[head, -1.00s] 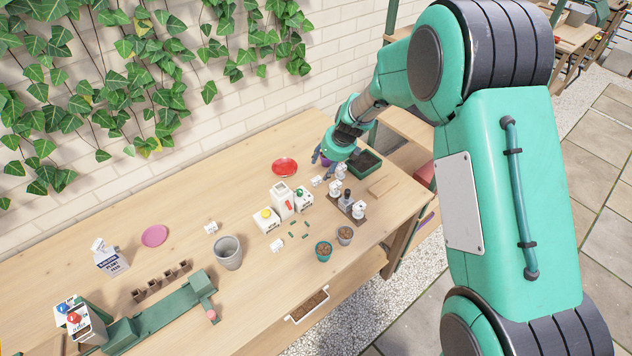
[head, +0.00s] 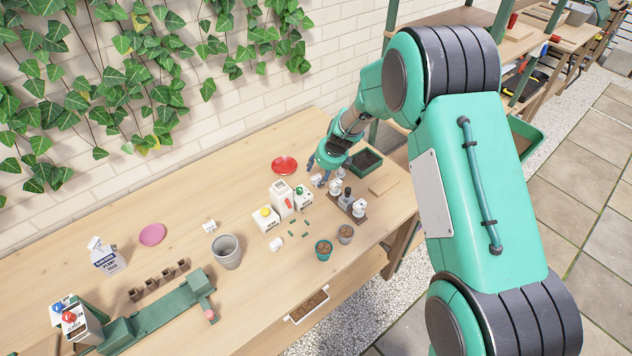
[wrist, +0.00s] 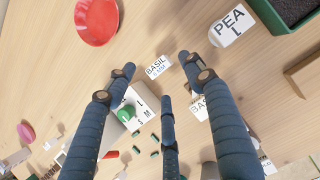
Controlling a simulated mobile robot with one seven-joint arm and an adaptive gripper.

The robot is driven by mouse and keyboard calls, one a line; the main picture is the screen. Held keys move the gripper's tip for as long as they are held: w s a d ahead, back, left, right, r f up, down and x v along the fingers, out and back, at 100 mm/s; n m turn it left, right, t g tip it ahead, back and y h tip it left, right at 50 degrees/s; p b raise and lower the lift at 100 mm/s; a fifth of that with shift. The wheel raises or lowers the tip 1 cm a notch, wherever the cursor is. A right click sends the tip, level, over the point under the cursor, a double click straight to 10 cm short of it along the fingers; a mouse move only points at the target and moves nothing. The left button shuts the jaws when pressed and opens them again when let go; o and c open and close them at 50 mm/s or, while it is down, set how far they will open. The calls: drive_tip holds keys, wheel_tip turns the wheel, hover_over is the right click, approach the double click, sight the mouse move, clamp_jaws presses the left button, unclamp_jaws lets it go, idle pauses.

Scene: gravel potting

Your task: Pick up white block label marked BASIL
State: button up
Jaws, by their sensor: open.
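A small white block label marked BASIL (wrist: 158,67) lies on the wooden table, just beyond and between the fingertips in the wrist view. In the head view a small white block that seems to be it (head: 316,180) shows just below my gripper. My gripper (wrist: 158,78) has its blue fingers spread, open and empty. It also shows in the head view (head: 322,166), above the table near the red plate. A second label starting BAS (wrist: 198,104) is partly hidden behind the right finger.
A white piece marked PEA (wrist: 231,24) is at the upper right of the wrist view, near a dark-filled green tray (head: 364,161). A red plate (head: 284,165) lies to the left. White containers, one with a green knob (head: 303,200), stand close by. Several small pots stand nearer the front edge.

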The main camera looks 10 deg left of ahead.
sight(316, 177)
drive_tip(key=shift+f, duration=0.15)
drive_tip(key=shift+b+x, duration=0.9)
drive_tip(key=shift+x, duration=1.7)
drive_tip(key=shift+w+a, duration=0.1)
drive_tip(key=shift+a, duration=0.1)
drive_tip(key=c, duration=1.3)
